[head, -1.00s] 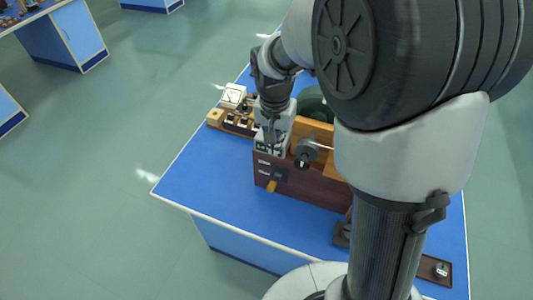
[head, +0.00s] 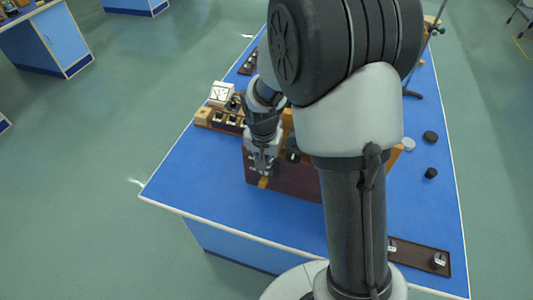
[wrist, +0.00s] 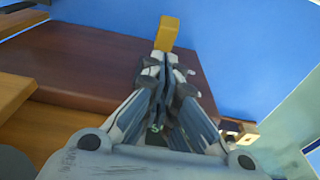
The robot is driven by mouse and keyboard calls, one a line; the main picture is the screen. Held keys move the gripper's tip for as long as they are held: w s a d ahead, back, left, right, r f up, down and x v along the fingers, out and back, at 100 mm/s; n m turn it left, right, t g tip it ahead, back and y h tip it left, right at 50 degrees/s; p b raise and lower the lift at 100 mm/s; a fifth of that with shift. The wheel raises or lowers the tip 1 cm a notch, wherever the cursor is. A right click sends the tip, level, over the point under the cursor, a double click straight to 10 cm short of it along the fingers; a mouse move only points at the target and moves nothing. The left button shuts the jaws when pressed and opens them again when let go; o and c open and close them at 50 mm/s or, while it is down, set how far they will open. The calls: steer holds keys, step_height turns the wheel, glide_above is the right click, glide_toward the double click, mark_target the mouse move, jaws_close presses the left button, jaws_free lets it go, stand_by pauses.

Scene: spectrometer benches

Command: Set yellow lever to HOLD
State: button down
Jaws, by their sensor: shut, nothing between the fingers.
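The yellow lever (head: 263,183) sticks out from the front face of a dark red-brown wooden box (head: 297,182) on the blue bench. In the wrist view the lever (wrist: 167,33) is a yellow block just beyond my fingertips. My gripper (head: 264,168) is shut and empty, pointing down along the front of the box. In the wrist view my closed fingertips (wrist: 165,62) are at the near end of the lever; I cannot tell whether they touch it. My gripper hides the lever's base and the markings beside it, and no HOLD label is readable.
A wooden rack (head: 218,118) and a white dial box (head: 221,94) stand left of the box. A black knob (head: 292,156) sits close to my gripper's right. The blue bench top (head: 200,170) is clear in front and to the left.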

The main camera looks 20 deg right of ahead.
mark_target(262, 181)
steer(key=shift+s+a+f, duration=0.15)
steer(key=shift+f, duration=0.25)
steer(key=shift+s+a+f, duration=0.1)
steer(key=shift+s+f, duration=0.05)
steer(key=shift+f, duration=0.2)
steer(key=shift+s+a+f+b, duration=0.35)
steer(key=shift+s+b, duration=0.1)
steer(key=shift+b, duration=0.2)
steer(key=shift+s+f, duration=0.1)
steer(key=shift+f, duration=0.05)
steer(key=shift+s+a+f+b, duration=0.25)
steer(key=shift+s+f+b, duration=0.1)
steer(key=shift+f+b, duration=0.2)
steer(key=shift+s+a+f+b, duration=0.3)
steer(key=shift+f+b, duration=0.1)
steer(key=shift+b, duration=0.25)
steer(key=shift+s+a+f+b, duration=0.15)
steer(key=shift+s+f+b, duration=0.05)
steer(key=shift+f+b, duration=0.35)
steer(key=shift+s+a+f+b, duration=0.1)
steer(key=shift+s+f+b, duration=0.1)
steer(key=shift+f+b, duration=0.35)
steer(key=shift+r, duration=0.25)
steer(key=shift+w+d+r+p, duration=0.3)
steer(key=shift+w+d+p, duration=0.15)
steer(key=shift+w+p, duration=0.15)
